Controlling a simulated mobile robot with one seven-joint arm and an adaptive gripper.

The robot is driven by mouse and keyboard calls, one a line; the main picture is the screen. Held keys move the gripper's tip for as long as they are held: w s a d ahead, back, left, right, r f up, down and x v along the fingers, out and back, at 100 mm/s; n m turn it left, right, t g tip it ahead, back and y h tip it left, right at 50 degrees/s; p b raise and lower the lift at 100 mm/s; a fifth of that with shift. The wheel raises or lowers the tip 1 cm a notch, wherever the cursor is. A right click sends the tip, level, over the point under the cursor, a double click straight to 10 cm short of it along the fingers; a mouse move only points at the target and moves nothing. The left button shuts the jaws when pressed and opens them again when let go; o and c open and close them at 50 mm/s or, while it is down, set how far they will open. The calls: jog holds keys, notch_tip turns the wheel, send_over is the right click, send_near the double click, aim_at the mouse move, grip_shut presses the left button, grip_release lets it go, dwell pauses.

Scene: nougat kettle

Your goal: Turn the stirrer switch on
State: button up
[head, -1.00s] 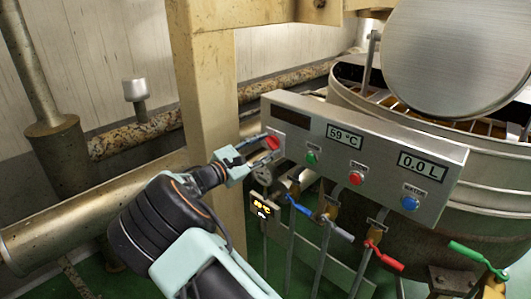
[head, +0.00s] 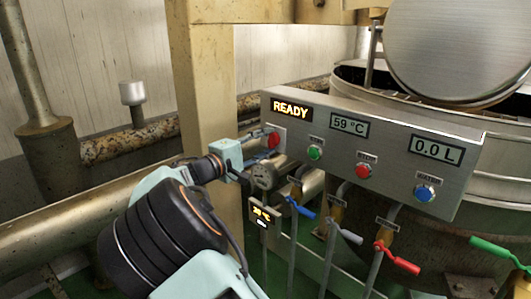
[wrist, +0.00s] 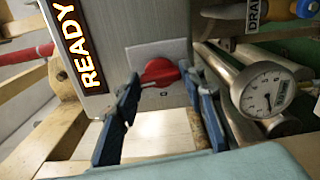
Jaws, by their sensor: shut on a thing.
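The display (head: 291,110) beside the switch reads READY in orange.
The box front carries a green button (head: 315,152), a red button (head: 363,171) and a blue button (head: 425,193). Pipes with blue and red valve levers hang below. A round gauge (wrist: 268,90) is close to the right finger. A beige post (head: 205,100) stands behind my gripper.

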jog(key=shift+f+m+b, duration=0.15)
jog(key=shift+m+b, duration=0.35)
jog(key=shift+b, duration=0.05)
jog(key=o, duration=1.2)
jog(key=shift+c, duration=0.2)
jog(key=v, duration=1.2)
